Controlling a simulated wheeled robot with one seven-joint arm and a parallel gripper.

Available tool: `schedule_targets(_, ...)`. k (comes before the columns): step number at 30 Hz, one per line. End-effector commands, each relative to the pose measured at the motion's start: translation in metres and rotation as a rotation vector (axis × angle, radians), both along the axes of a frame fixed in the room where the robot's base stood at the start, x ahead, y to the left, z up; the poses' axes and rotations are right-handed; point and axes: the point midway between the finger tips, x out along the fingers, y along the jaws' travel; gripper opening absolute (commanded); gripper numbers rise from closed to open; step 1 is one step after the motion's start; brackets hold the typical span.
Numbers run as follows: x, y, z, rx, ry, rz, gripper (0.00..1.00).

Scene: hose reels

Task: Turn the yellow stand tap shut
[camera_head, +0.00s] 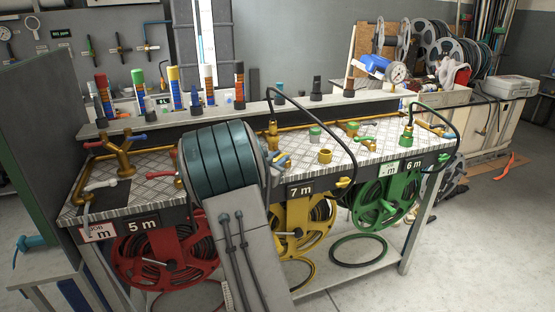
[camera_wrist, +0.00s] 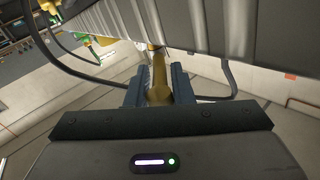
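The bench (camera_head: 136,190) carries brass pipework. Brass stand fittings (camera_head: 273,135) stand behind the 7 m label, with a black hose arching from their top.
Red (camera_head: 165,258), yellow (camera_head: 297,228) and green (camera_head: 388,200) hose reels hang under the bench. A second hose loop (camera_head: 455,125) arches at the right. Black hose (camera_wrist: 229,82) passes right of my fingers. Floor at the right is open.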

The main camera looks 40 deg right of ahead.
Motion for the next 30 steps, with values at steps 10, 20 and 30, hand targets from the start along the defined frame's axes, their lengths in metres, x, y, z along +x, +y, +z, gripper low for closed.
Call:
schedule_targets(10, 0.000, 0.001, 0.001, -0.001, -0.001, 0.001, 0.35)
schedule_targets(20, -0.015, 0.045, 0.001, 0.001, -0.002, 0.005, 0.35)
schedule_targets(30, -0.041, 0.111, 0.001, 0.000, -0.002, 0.004, 0.35)
